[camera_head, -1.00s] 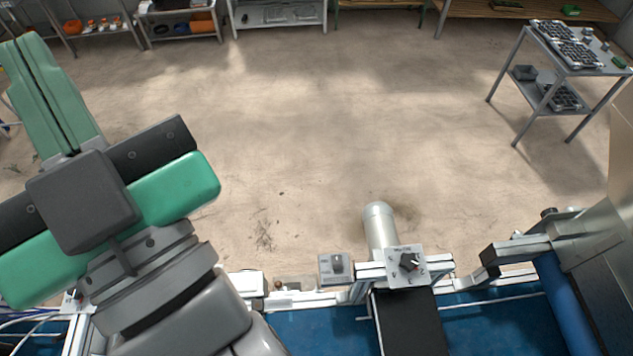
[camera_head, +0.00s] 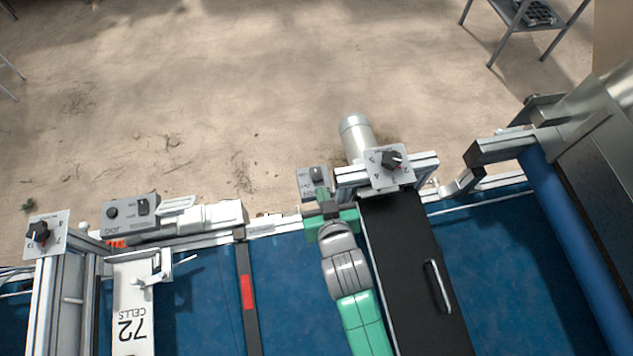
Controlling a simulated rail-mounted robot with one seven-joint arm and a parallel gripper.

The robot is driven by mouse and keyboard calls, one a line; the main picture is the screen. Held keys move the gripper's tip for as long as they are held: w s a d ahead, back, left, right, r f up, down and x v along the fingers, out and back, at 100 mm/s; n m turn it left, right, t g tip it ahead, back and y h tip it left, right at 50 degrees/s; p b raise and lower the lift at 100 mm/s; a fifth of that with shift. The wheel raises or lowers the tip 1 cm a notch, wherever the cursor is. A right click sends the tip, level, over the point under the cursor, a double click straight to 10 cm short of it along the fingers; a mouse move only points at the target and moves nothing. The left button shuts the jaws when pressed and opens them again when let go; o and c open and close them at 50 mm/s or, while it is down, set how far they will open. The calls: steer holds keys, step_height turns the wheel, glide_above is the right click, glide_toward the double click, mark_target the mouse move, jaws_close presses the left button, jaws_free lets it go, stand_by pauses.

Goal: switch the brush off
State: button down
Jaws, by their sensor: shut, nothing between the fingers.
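A small grey switch box (camera_head: 307,184) with a black knob (camera_head: 317,173) is mounted on the far rail, left of the black belt; its lettering is too small to read. My gripper (camera_head: 321,192) is shut and empty. It reaches up from below, and its fingertips overlap the lower part of this box, just below the knob. I cannot tell whether they touch it. The green gripper body hides part of the rail. The brush itself cannot be clearly made out.
A white dial plate (camera_head: 380,178) with a black knob is close right of my gripper, before a silver cylinder (camera_head: 356,138). A grey control box (camera_head: 128,225) and another dial plate (camera_head: 56,232) are at left. The black belt (camera_head: 405,270) has a raised handle.

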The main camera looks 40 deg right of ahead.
glide_above(316, 182)
steer(key=f, duration=0.4)
steer(key=shift+s+a, duration=0.15)
steer(key=shift+a, duration=0.15)
steer(key=f, duration=0.1)
steer(key=s+f, duration=0.1)
steer(key=shift+a+f, duration=0.3)
steer(key=shift+f, duration=0.45)
steer(key=shift+f, duration=0.1)
